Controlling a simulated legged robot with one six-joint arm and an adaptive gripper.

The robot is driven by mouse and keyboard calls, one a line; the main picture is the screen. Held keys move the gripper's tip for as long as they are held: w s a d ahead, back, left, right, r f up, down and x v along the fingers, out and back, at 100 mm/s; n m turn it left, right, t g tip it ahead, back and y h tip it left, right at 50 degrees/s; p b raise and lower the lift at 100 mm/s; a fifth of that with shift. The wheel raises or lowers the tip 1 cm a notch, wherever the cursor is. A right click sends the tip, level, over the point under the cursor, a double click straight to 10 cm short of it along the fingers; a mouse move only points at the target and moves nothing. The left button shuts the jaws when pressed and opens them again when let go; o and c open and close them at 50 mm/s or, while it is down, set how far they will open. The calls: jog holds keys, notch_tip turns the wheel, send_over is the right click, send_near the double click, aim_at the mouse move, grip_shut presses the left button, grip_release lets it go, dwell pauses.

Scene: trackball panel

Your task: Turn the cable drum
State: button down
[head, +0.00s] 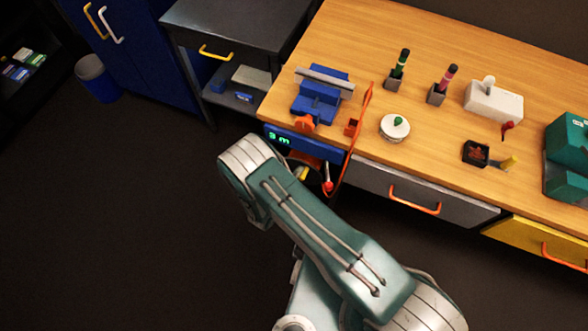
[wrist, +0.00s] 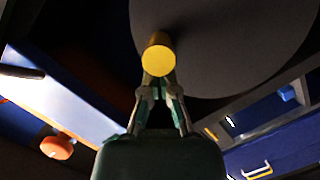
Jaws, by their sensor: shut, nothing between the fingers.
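The cable drum (wrist: 225,45) shows in the wrist view as a large dark grey disc across the top. A yellow cylindrical handle (wrist: 158,60) stands out from its face, left of the disc's middle. My gripper (wrist: 158,82) is shut and empty, its fingertips at the handle's lower edge. I cannot tell whether they touch it. In the head view, the yellow handle (head: 302,173) shows under the bench's left front corner, while my arm hides most of the drum and my gripper. A blue unit (head: 328,151) above it has a green display (head: 278,137) that seems to read "3 m".
An orange-red bar (head: 356,130) runs down the bench front beside the drum, near a red knob (head: 328,187). A blue vise (head: 320,95) and a white round dish (head: 394,127) are on the bench (head: 440,60). Open floor (head: 110,220) lies to the left.

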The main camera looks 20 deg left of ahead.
jog(key=shift+d, duration=0.2)
jog(key=shift+s+d+f, duration=0.1)
jog(key=shift+d+f, duration=0.15)
jog(key=shift+d, duration=0.65)
jog(key=shift+a, duration=0.15)
